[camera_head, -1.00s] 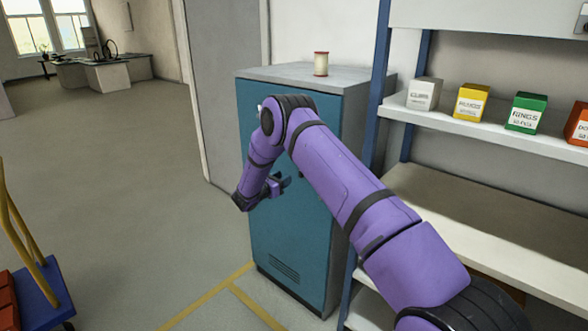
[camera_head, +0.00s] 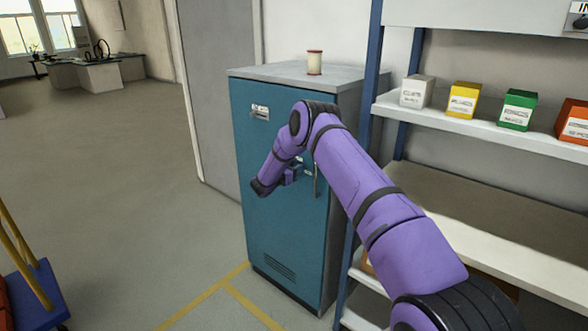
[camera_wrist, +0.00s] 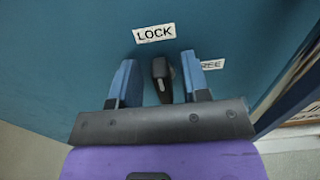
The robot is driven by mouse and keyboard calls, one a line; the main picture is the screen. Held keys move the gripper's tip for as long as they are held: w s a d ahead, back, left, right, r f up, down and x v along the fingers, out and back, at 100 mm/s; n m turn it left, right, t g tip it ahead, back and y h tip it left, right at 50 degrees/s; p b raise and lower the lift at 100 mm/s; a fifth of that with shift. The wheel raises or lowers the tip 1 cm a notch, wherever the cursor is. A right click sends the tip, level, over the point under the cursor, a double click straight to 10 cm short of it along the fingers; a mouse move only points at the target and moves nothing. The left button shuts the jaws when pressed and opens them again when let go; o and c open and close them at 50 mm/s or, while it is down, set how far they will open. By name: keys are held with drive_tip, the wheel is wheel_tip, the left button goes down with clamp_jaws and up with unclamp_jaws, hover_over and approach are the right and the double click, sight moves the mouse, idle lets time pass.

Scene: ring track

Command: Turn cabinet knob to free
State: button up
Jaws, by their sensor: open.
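The teal cabinet (camera_head: 285,235) stands in the middle of the head view, its door facing me. In the wrist view the dark cabinet knob (camera_wrist: 162,78) points up toward the LOCK label (camera_wrist: 154,33). The FREE label (camera_wrist: 212,65) is to the right, partly hidden behind a finger. My gripper (camera_wrist: 160,82) is open, with one blue finger on each side of the knob. I cannot tell whether either finger touches it. In the head view my gripper (camera_head: 296,172) is at the door, left of the vertical handle (camera_head: 316,180), and the knob is hidden by my arm.
A spool (camera_head: 314,62) stands on the cabinet top. A shelf rack (camera_head: 480,125) with several small boxes is close on the right. A blue cart (camera_head: 38,295) is at the lower left. The floor left of the cabinet is clear.

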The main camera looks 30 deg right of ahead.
clamp_jaws()
drive_tip(key=shift+r+m, duration=0.1)
drive_tip(key=shift+m, duration=0.3)
drive_tip(key=shift+s+d+f+m, duration=0.1)
drive_tip(key=shift+s+f+m, duration=0.25)
drive_tip(key=shift+m, duration=2.5)
drive_tip(key=shift+s+d+f+m, duration=0.1)
drive_tip(key=shift+s+f+m, duration=0.25)
drive_tip(key=shift+m, duration=2.45)
drive_tip(key=shift+s+d+f+m, duration=0.1)
drive_tip(key=shift+s+f+m, duration=0.2)
drive_tip(key=shift+m, duration=2.55)
